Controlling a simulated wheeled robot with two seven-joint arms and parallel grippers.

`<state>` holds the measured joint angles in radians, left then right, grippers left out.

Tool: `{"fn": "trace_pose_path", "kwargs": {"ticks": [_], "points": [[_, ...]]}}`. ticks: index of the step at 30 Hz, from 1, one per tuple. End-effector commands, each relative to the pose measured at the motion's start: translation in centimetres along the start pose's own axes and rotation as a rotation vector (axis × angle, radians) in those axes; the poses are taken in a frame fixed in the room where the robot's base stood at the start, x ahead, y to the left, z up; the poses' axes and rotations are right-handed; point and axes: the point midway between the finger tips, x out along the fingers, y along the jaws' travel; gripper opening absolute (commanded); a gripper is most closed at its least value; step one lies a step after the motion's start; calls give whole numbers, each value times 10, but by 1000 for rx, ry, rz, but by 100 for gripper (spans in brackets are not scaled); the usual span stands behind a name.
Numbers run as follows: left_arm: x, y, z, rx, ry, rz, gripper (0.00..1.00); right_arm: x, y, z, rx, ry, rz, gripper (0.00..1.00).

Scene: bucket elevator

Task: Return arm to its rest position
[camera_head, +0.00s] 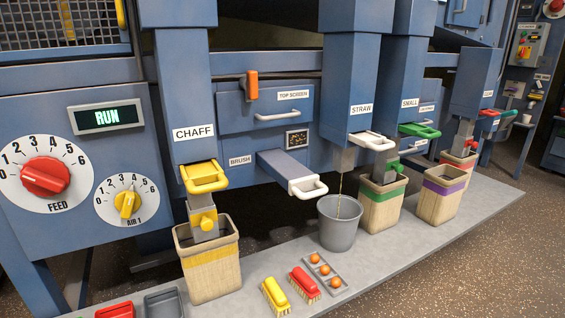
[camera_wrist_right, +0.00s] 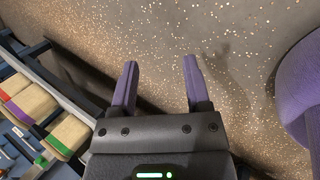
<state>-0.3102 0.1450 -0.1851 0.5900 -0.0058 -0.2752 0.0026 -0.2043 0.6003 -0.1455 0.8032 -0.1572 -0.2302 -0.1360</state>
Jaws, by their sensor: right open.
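My right gripper (camera_wrist_right: 158,82) shows in the right wrist view with its two purple fingers apart and nothing between them. It hangs over the speckled floor (camera_wrist_right: 215,30), away from the machine. In the head view neither gripper shows.
A sack with a yellow band (camera_head: 209,262) stands under the CHAFF spout. Brushes (camera_head: 276,296) and a tray of orange balls (camera_head: 324,271) lie on the grey platform (camera_head: 400,255). A purple rounded object (camera_wrist_right: 305,95) is at the right of the wrist view. Floor at the lower right is clear.

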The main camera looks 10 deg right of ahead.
Motion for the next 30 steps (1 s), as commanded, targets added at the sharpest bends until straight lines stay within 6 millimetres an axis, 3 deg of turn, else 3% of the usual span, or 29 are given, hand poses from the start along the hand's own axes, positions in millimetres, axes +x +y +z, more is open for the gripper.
{"fn": "trace_pose_path", "kwargs": {"ticks": [1,3,4,5,6,9,16,18,24,27,30], "points": [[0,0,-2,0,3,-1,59,-4,-25,43,54,-105,-58,61],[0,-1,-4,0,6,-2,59,-16,-56,102,141,-256,-120,61],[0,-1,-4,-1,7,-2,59,-24,-67,125,175,-318,-139,61],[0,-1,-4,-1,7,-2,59,-30,-83,136,209,-354,-163,61],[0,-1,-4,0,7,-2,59,-30,-119,110,241,-317,-221,61],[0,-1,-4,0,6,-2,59,-42,-186,72,300,-279,-330,61],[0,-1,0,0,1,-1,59,-86,-302,-12,414,-208,-545,61],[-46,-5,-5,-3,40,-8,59,-118,-267,-14,418,-171,-515,61],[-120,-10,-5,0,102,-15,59,-176,-220,-22,430,-105,-489,61],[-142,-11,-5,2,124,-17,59,-194,-206,-24,433,-86,-482,61],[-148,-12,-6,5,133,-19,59,-198,-202,-24,433,-79,-480,61]]}}
